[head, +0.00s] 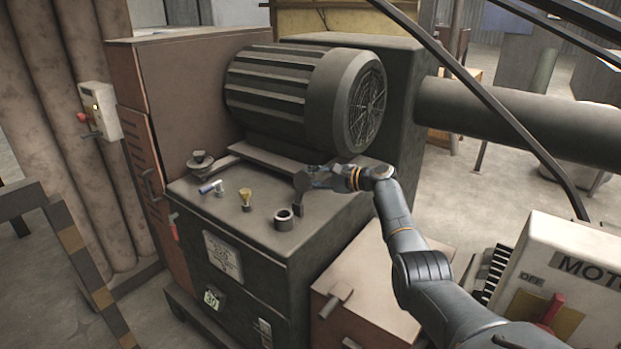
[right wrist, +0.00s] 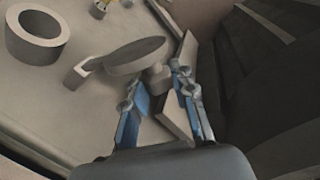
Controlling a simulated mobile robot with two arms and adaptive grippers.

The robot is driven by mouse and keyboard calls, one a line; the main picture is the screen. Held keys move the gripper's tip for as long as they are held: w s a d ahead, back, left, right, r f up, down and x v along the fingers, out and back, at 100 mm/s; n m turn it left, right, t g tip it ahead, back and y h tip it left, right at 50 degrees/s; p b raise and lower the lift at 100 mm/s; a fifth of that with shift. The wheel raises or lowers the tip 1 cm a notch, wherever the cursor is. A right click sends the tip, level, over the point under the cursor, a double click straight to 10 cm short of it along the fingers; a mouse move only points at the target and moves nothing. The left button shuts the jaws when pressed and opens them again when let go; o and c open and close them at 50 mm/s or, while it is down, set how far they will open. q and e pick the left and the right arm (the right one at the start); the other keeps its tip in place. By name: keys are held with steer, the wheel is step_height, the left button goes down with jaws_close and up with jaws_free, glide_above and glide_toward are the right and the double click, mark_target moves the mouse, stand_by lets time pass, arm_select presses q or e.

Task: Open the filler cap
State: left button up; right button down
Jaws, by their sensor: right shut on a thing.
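The filler cap (right wrist: 128,56) is a grey disc with a short knob. In the right wrist view the knob sits between the fingertips of my right gripper (right wrist: 158,88), which is shut on it. In the head view the cap (head: 301,183) shows small and tilted at the tip of my right gripper (head: 315,179), above the cabinet top. The filler neck (head: 284,219) is a short open ring on the cabinet top, apart from the cap; its bore shows in the right wrist view (right wrist: 37,37). My left gripper is out of view.
A small post (head: 299,210) stands beside the neck, below the cap. A yellow fitting (head: 245,197), a blue-handled valve (head: 211,187) and a round knob (head: 200,163) are to the left. The large ribbed motor (head: 305,97) rises close behind my gripper.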

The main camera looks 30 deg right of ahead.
steer(key=c, duration=1.1)
jaws_free()
steer(key=shift+d, duration=0.1)
steer(key=shift+o, duration=0.2)
steer(key=v, duration=0.7)
steer(key=shift+s, duration=0.25)
